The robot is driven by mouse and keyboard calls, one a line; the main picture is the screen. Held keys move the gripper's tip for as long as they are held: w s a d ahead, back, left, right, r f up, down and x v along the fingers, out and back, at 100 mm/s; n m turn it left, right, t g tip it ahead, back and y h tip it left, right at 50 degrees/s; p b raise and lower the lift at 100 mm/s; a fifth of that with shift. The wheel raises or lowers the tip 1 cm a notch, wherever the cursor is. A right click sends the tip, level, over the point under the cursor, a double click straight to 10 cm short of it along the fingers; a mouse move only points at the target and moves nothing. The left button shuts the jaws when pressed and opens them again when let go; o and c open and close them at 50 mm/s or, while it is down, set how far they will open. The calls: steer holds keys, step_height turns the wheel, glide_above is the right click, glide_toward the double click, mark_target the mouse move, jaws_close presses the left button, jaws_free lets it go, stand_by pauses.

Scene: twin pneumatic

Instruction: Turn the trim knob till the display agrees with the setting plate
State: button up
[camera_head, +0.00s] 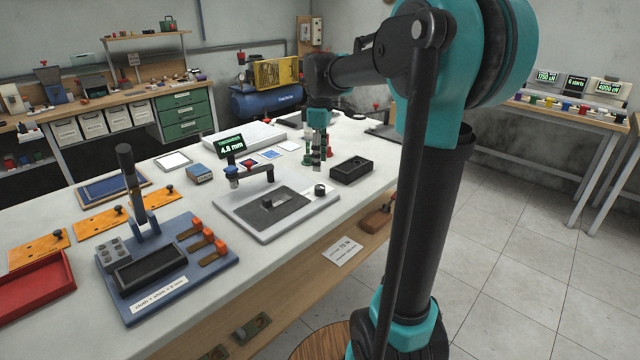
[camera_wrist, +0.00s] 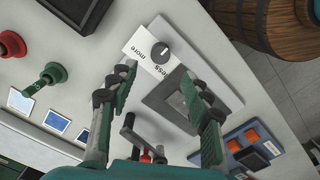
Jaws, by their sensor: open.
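The trim knob (camera_head: 320,190) is a small dark knob with a white pointer line, on the right end of a grey gauge plate (camera_head: 252,223). In the wrist view the knob (camera_wrist: 160,52) sits on a white label marked "more" and "less". The display (camera_head: 231,144) reads 4.8 mm in green. A white card (camera_head: 342,251) on the table front reads about 70 N; I cannot tell surely whether it is the setting plate. My gripper (camera_head: 318,168) points down behind the knob, open and empty. In the wrist view its fingertips (camera_wrist: 158,78) are apart, with the knob beyond them.
A black tray (camera_head: 351,169) lies right of the knob. Red and green knobs (camera_head: 328,151) stand close to my gripper. A blue fixture (camera_head: 165,265) with a white label stands front left. A barrel (camera_wrist: 268,22) shows in the wrist view.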

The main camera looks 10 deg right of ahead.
mark_target(320, 186)
step_height(320, 186, down, 9)
steer(key=shift+r, duration=0.15)
steer(key=shift+c, duration=0.4)
jaws_close()
steer(key=shift+m, duration=0.4)
steer(key=m, duration=0.5)
steer(key=shift+m, duration=0.3)
steer(key=m, duration=0.5)
steer(key=shift+m, duration=0.3)
